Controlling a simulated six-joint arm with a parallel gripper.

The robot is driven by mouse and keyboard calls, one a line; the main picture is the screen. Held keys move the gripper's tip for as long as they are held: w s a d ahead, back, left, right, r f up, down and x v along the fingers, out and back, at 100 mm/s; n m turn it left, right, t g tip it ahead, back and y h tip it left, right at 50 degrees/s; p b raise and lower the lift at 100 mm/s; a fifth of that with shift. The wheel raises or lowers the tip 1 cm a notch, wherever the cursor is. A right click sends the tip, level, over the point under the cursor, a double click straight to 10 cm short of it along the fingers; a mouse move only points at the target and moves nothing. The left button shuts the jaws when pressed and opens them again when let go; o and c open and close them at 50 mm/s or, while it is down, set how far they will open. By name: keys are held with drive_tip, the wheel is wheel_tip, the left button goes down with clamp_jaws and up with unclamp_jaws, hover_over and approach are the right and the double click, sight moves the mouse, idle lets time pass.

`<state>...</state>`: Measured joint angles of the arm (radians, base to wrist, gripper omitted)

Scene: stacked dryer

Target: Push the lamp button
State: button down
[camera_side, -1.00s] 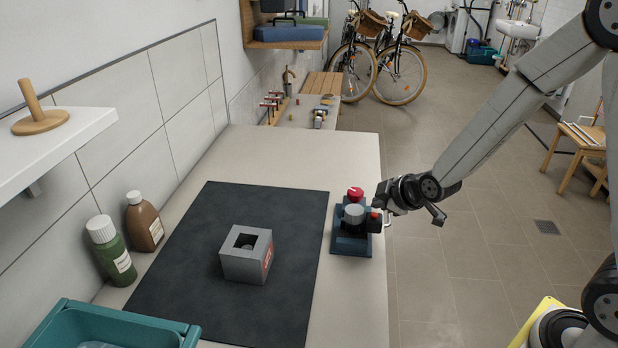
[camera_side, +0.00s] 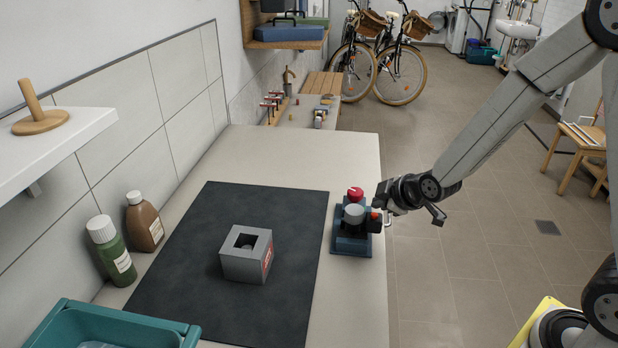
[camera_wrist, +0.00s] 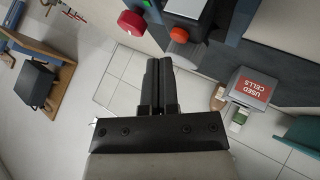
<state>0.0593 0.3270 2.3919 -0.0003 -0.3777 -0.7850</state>
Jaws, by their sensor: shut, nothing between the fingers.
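A dark blue device (camera_side: 352,243) stands on the right edge of the worktop. It carries a red round knob (camera_side: 355,193), a pale grey cylinder (camera_side: 354,213) and a small orange-red button on its right side; the button shows clearly in the wrist view (camera_wrist: 179,35). No label tells which part is the lamp button. My gripper (camera_side: 379,205) is at the right side of the device, close to its upper parts. In the wrist view my fingers (camera_wrist: 159,62) are together and empty. Their tips point between the red knob (camera_wrist: 131,22) and the orange-red button; I see no contact.
A grey box (camera_side: 246,265) with a square opening and a "USED CELLS" label stands on the dark mat (camera_side: 190,250). A green bottle (camera_side: 112,252), a brown bottle (camera_side: 145,222) and a teal bin (camera_side: 120,318) are at the left. The worktop behind the mat is clear.

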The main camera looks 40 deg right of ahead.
sight(377, 218)
drive_tip(key=shift+f, duration=0.1)
idle(0.6)
drive_tip(key=shift+f, duration=0.3)
drive_tip(key=shift+f, duration=0.5)
idle(1.1)
drive_tip(key=shift+r, duration=0.9)
drive_tip(key=shift+r, duration=3)
